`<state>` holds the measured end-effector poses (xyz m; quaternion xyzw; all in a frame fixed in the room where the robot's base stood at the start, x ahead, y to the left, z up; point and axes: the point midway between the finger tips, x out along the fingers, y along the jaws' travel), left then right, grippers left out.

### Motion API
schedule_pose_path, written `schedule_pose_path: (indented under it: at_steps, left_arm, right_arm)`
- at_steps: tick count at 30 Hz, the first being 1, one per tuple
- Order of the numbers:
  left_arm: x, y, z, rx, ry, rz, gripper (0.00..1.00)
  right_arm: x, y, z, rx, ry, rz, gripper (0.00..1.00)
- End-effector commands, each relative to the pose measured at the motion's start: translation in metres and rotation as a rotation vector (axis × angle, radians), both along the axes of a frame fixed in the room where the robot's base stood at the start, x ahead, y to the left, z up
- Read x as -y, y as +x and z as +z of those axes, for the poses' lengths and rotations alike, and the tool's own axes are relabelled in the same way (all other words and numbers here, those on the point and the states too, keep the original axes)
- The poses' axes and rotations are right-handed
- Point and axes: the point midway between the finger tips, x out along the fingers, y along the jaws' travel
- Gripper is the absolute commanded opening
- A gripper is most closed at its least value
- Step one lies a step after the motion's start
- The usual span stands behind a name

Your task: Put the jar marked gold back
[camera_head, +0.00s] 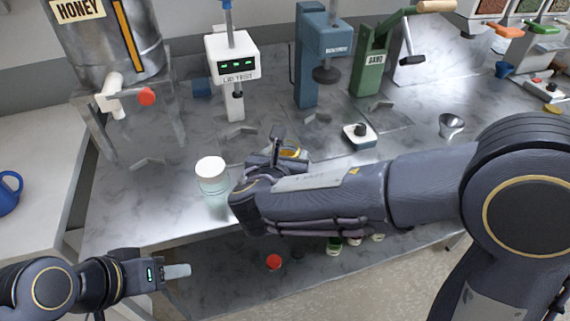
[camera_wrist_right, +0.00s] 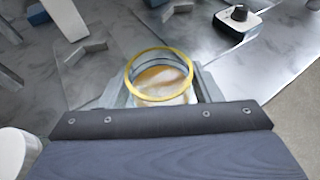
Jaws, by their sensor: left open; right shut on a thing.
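An open glass jar with a gold rim (camera_wrist_right: 160,72) sits between the fingers of my right gripper (camera_wrist_right: 160,88). Pale amber content shows inside it. In the head view only a bit of its gold rim (camera_head: 291,152) shows past my right gripper (camera_head: 278,150), above the front of the worktop. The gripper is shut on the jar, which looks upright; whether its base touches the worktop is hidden. My left gripper (camera_head: 177,271) is open and empty at the lower left, in front of the worktop.
A white-lidded jar (camera_head: 212,178) stands left of my right gripper. Several lidded jars, one red-lidded (camera_head: 274,262), sit on the lower shelf, partly hidden by my right arm. Behind stand the honey tank (camera_head: 85,40), lab tester (camera_head: 232,62), blue press (camera_head: 308,60) and green press (camera_head: 372,65).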

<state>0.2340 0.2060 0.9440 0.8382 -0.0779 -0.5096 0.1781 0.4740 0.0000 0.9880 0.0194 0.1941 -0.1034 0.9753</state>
Motion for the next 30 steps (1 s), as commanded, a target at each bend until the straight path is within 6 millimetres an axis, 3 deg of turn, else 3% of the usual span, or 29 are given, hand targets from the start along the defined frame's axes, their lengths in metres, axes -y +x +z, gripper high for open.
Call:
schedule_pose_path:
  at_steps: [4, 17, 18, 22, 30]
  left_arm:
    - [0.000, 0.000, -0.005, 0.000, 0.000, 0.000, 0.48]
    - [0.000, 0.000, -0.009, 0.000, 0.000, 0.000, 0.48]
    - [0.000, 0.000, -0.008, 0.000, 0.000, 0.000, 0.48]
    - [0.000, 0.000, -0.007, 0.000, 0.000, 0.000, 0.48]
    - [0.000, 0.000, -0.006, 0.000, 0.000, 0.000, 0.48]
  right_arm:
    - [-0.001, -0.001, -0.021, -0.001, -0.003, 0.002, 0.18]
    - [-0.001, -0.001, -0.027, 0.001, -0.001, 0.001, 0.18]
    - [-0.001, -0.001, -0.026, 0.000, -0.001, 0.002, 0.63]
    - [-0.001, -0.001, -0.026, -0.001, -0.001, 0.002, 0.79]
    - [-0.001, -0.001, -0.025, -0.001, -0.001, 0.002, 0.79]
